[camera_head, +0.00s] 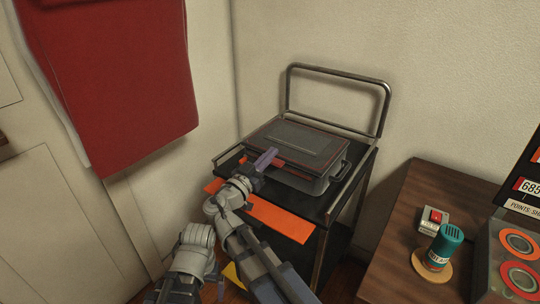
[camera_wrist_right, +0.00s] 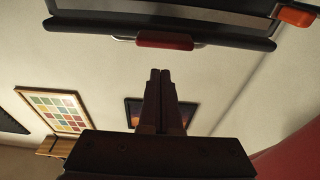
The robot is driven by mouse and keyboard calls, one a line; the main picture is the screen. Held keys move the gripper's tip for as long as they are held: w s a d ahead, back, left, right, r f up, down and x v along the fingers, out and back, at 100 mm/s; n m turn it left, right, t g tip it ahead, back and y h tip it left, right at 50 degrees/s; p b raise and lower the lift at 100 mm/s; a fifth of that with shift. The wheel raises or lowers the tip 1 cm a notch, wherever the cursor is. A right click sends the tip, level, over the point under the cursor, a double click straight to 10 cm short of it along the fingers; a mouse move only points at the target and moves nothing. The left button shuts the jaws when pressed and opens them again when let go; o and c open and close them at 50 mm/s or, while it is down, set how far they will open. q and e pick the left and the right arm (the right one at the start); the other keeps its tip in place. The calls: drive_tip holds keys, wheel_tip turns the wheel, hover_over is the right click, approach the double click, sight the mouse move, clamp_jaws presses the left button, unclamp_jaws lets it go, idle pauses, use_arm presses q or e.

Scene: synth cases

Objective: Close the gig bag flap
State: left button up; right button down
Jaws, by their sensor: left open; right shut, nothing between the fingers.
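A dark grey case with a red-trimmed lid (camera_head: 305,143) lies on a black trolley; it looks like a hard case, and no soft gig bag shows. The lid lies nearly flat over the grey body; whether a gap is left I cannot tell. My right gripper (camera_head: 267,157) is shut and empty at the case's front left edge. In the right wrist view its fingertips (camera_wrist_right: 160,73) are together, just short of a dark edge with a red handle-like piece (camera_wrist_right: 164,40). My left gripper (camera_head: 187,290) is open and low at the bottom edge, away from the case and partly cut off.
The trolley (camera_head: 222,158) has side rails and a tall metal push handle (camera_head: 338,70) behind the case. An orange strip (camera_head: 275,216) lies along its front. A red cloth (camera_head: 115,75) hangs at left. A wooden table (camera_head: 395,245) at right holds a teal canister (camera_head: 444,245).

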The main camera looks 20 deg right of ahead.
drive_tip(key=shift+f, duration=0.45)
drive_tip(key=shift+r, duration=0.15)
